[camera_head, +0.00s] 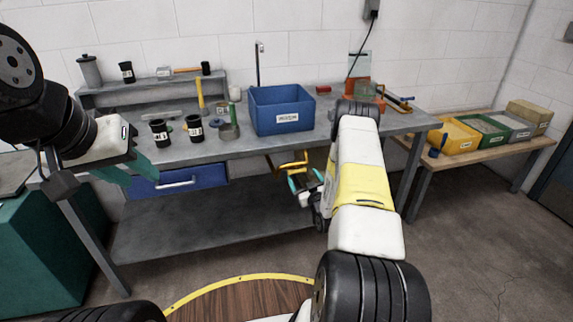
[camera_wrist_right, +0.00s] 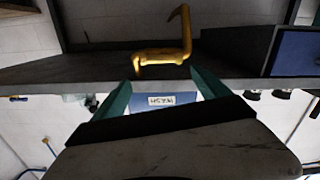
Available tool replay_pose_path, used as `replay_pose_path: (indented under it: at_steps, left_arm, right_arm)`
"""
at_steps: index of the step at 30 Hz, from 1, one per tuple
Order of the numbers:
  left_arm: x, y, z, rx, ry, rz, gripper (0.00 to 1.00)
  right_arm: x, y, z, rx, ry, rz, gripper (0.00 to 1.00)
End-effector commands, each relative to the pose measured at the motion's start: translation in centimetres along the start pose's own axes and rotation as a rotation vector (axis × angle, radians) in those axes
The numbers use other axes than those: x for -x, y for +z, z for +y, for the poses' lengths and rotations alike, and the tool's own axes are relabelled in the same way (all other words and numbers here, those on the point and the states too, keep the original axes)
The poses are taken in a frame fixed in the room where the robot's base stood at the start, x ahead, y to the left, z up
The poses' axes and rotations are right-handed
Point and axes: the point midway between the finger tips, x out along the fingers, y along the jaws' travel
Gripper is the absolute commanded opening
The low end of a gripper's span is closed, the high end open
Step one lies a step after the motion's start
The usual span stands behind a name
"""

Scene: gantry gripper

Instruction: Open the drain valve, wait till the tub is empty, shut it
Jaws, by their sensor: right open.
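The blue tub (camera_head: 283,121) with a white label stands on the grey workbench; I cannot tell its water level. A yellow bent drain fitting (camera_head: 294,166) hangs below the bench top under the tub. It also shows in the right wrist view (camera_wrist_right: 160,57), beyond the fingers; I cannot tell whether the valve is open or shut. My right gripper (camera_head: 304,182) is below the bench edge, close to the yellow fitting. Its teal fingers (camera_wrist_right: 164,84) are apart with nothing between them. My left gripper (camera_head: 143,182) is at the bench's left front, its teal fingers apart and empty.
Dark labelled cups (camera_head: 159,133), a yellow-handled hammer (camera_head: 200,95) and a grey cup (camera_head: 229,130) stand left of the tub. A blue drawer (camera_head: 185,181) is under the bench, above a lower shelf (camera_head: 190,228). Several bins (camera_head: 455,137) sit on the right table.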

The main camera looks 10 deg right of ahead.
Motion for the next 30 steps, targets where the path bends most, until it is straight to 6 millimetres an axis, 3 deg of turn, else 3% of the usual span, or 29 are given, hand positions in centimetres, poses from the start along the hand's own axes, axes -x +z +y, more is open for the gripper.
replay_pose_path:
  at_steps: [2,7,21,30]
  left_arm:
    - [0.0,0.0,0.0,0.000,0.000,0.000,0.36]
    - [0.0,0.0,0.0,0.000,0.000,0.000,0.36]
    - [0.0,0.0,0.0,0.000,0.000,0.000,0.36]
    - [0.0,0.0,0.0,0.000,0.000,0.000,0.36]
  right_arm:
    - [0.8,1.4,-0.4,-0.004,0.005,0.020,0.86]
    - [0.9,2.0,-0.6,-0.006,0.010,0.047,0.86]
    - [-5.6,1.7,-0.6,-0.005,0.009,0.045,0.86]
    - [-6.4,1.7,-0.5,-0.006,0.010,0.043,0.86]
